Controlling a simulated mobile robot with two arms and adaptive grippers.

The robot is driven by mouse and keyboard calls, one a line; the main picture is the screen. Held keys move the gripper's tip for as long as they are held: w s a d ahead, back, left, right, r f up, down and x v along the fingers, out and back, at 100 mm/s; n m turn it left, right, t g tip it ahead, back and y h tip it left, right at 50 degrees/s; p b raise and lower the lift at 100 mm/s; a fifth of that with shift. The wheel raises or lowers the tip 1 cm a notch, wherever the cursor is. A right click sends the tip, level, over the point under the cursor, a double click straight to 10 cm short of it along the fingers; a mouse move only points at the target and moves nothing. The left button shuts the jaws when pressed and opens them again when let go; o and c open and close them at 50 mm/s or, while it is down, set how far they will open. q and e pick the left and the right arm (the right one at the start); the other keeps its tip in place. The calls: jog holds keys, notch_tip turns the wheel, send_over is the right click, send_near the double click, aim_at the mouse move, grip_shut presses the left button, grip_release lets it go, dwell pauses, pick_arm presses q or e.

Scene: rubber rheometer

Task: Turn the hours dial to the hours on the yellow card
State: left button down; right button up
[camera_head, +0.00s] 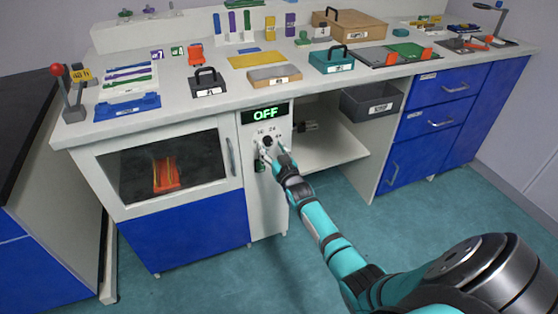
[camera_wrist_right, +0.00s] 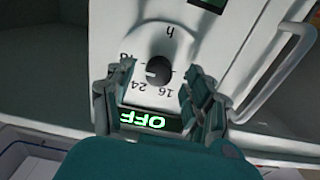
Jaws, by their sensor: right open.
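The hours dial (camera_head: 267,141) is a round dark knob on the white front panel, below a lit display (camera_head: 265,114) reading OFF. In the right wrist view the dial (camera_wrist_right: 158,70) appears upside down, with 16, 24 and an h among the printed marks; another mark is partly hidden by a finger. My right gripper (camera_head: 273,151) is open at the panel. Its fingers (camera_wrist_right: 160,82) stand on either side of the knob, with visible gaps. A small yellow card (camera_head: 82,74) with dark lettering, too small to read, stands at the bench's left end. My left gripper is out of view.
The panel lies between a glass-fronted oven (camera_head: 215,145) with a vertical handle and an open shelf (camera_head: 325,152). A red-knobbed lever (camera_head: 66,90) stands at the bench's left end. Boxes and tools cover the benchtop. The teal floor (camera_head: 205,285) is clear.

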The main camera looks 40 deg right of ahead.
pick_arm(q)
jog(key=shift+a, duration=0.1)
pick_arm(e)
jog(key=v, duration=1)
jog(key=shift+s, duration=0.3)
jog(key=shift+a, duration=0.1)
